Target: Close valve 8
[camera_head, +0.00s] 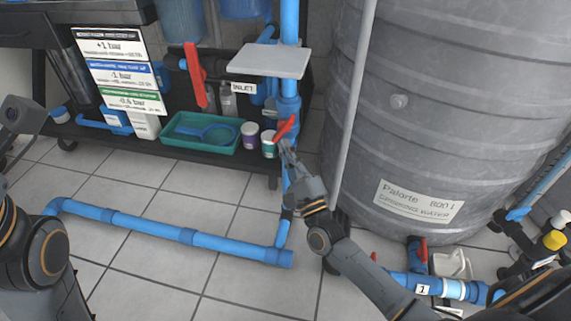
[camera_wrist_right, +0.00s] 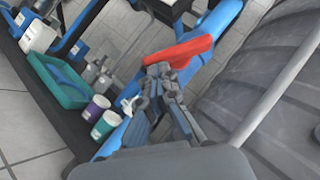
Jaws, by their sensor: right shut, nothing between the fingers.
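A red valve handle (camera_head: 284,130) sits on the vertical blue pipe (camera_head: 290,105), below a grey plate. It also shows in the right wrist view (camera_wrist_right: 185,50), slanting up to the right. No number 8 is readable on it. My right gripper (camera_head: 284,148) is shut with nothing between its fingers. Its fingertips (camera_wrist_right: 160,72) are at the near lower side of the red handle, touching it or very close; I cannot tell which. The left arm shows at the left edge, but its gripper is not in view.
A large grey tank (camera_head: 440,110) stands right of the pipe, with a thin grey pole (camera_head: 352,100) between. A green tray (camera_head: 185,143) and small tubs (camera_head: 250,135) are on the low shelf. Another red handle (camera_head: 195,75) hangs further left. A blue pipe (camera_head: 150,228) runs along the floor.

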